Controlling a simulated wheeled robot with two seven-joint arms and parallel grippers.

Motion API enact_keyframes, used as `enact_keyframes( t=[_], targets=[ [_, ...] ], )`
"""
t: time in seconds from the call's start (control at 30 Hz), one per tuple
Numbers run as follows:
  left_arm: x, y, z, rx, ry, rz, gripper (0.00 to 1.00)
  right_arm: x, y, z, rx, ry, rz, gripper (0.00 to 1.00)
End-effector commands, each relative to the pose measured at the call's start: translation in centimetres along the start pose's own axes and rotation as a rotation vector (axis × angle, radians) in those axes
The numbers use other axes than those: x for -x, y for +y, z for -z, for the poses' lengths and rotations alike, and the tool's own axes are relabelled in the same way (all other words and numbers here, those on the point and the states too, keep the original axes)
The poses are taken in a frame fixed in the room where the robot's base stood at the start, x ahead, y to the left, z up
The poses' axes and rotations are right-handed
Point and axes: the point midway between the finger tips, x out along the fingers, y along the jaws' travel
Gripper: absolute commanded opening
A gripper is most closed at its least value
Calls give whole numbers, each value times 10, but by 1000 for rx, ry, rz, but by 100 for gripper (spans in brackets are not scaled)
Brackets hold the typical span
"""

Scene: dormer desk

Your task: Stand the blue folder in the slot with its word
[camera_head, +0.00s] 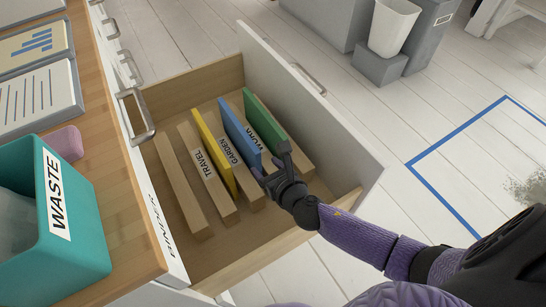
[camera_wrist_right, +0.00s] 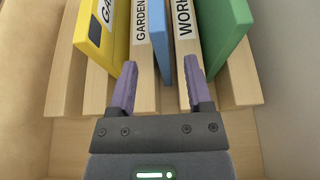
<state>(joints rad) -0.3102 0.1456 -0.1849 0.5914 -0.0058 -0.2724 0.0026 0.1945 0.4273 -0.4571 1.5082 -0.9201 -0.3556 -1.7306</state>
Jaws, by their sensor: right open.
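The blue folder (camera_head: 239,130) stands on edge in the open drawer, in the slot between the rail labelled GARDEN (camera_head: 231,151) and the rail labelled WORK (camera_head: 258,138). Its narrow edge also shows in the right wrist view (camera_wrist_right: 163,68). Any word on the blue folder is hidden. My right gripper (camera_head: 272,163) is at the folder's near end; in the wrist view its fingers (camera_wrist_right: 160,85) are open, one on each side of the blue edge, with a gap visible. My left gripper is not in view.
A yellow folder (camera_head: 214,150) stands between the TRAVEL rail (camera_head: 203,165) and the GARDEN rail. A green folder (camera_head: 265,125) stands right of the WORK rail. A slot at left is empty. Drawer walls (camera_head: 310,100) surround them. A teal WASTE bin (camera_head: 85,245) stands on the desk.

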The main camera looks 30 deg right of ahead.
Motion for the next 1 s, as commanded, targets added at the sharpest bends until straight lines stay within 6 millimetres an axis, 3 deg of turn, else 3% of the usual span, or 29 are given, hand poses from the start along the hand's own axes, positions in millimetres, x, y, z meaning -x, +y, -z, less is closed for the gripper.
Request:
enact_keyframes(
  t=[0.1, 0.2, 0.7, 0.77, 0.9, 1.0],
  targets=[
    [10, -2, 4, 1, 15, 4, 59, 20, 0, -3, 0, -1, 1, 64],
    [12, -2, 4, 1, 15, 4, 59, 26, 0, -1, -1, -1, 0, 64],
    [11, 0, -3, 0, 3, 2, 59, 27, 0, -1, 0, -1, 1, 64],
    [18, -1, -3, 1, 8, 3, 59, 29, 0, -10, 0, -8, 1, 64],
    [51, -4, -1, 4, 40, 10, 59, 44, 0, -56, 1, -42, 1, 64],
    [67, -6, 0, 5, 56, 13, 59, 50, 0, -78, 2, -57, 1, 64]
  ],
)
